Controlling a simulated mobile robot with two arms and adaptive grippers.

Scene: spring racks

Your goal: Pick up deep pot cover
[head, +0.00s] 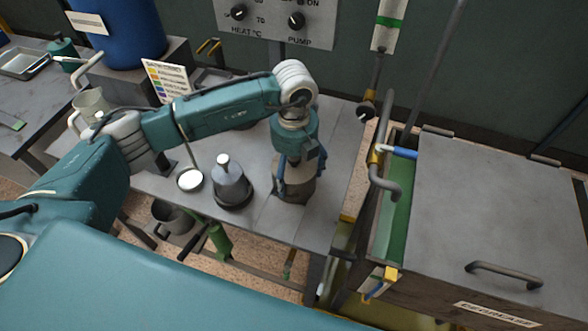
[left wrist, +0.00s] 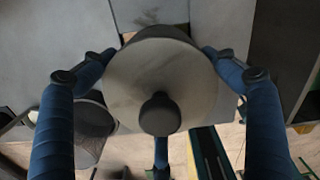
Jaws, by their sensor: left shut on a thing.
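The deep pot cover (left wrist: 165,75) is a pale round disc with a dark knob (left wrist: 160,115), seen in the left wrist view. My left gripper (head: 297,160) points down over a grey-brown round pot (head: 296,187) on the metal table in the head view. In the left wrist view, the blue fingers of this gripper (left wrist: 157,58) press on opposite sides of the cover's rim. In the head view the gripper hides the cover's top, and I cannot tell whether the cover is clear of the pot. My right gripper is in neither view.
A grey conical vessel (head: 231,184) and a small round dish (head: 190,179) stand left of the pot on the table (head: 262,212). A lidded tank (head: 500,225) is at the right, with a bent pipe (head: 385,180) beside it. A control panel (head: 272,18) is behind.

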